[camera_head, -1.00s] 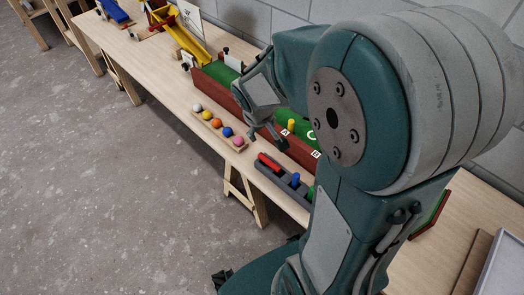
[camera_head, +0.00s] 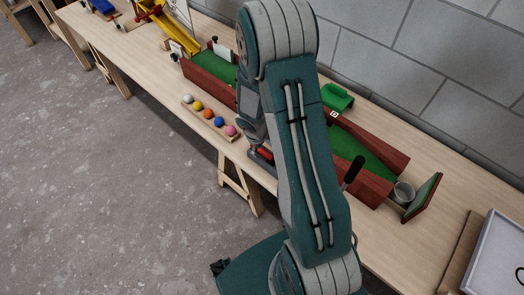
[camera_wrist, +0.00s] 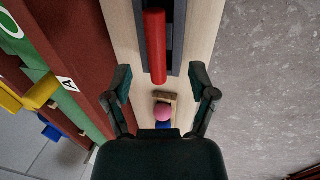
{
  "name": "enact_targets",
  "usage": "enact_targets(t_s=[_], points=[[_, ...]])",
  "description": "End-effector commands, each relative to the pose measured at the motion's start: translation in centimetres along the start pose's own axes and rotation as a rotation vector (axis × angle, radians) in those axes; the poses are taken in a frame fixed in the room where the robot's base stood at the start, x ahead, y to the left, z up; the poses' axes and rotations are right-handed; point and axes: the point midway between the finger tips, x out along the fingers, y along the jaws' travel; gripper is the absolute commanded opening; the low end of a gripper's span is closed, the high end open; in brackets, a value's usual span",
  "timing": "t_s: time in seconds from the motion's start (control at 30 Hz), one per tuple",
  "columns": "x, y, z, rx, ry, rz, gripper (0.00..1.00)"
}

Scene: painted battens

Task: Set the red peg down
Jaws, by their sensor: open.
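The red peg (camera_wrist: 154,45) shows in the wrist view as a long red cylinder over the dark grey rack (camera_wrist: 178,40), its near end reaching past the rack's end. I cannot tell whether it rests on the rack. My gripper (camera_wrist: 160,74) is open, one finger on each side, with clear gaps between both fingers and the peg. In the head view the red peg (camera_head: 265,154) is a small red patch beside my arm. My gripper (camera_head: 256,142) is there too, just above it, and my arm hides most of the rack.
A wooden strip holds several coloured balls (camera_head: 209,114) just left of my gripper. A red-walled green lane (camera_head: 205,75) runs behind, with a yellow chute (camera_head: 176,32) at its far end. A cup (camera_head: 403,192) stands at right. The table's front edge is close.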

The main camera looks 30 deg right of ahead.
Motion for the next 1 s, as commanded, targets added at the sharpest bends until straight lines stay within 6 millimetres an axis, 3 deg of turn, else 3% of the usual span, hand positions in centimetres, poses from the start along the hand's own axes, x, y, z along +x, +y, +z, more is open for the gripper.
enact_targets(t_s=[0.17,0.43,0.77,0.83,0.93,0.97,1.0], points=[[1.2,0.1,-0.1,0.002,-0.001,-0.001,0.73],[4.8,0.5,-0.6,0.001,-0.001,0.0,0.73],[5.5,0.5,-0.6,0.002,0.002,0.001,0.73],[5.5,0.5,-0.6,0.002,0.002,0.001,0.51],[5.5,0.5,-0.6,0.002,0.002,0.001,0.07],[5.5,0.5,-0.6,0.002,0.001,0.001,0.0],[5.5,0.5,-0.6,0.002,0.001,0.001,0.0]])
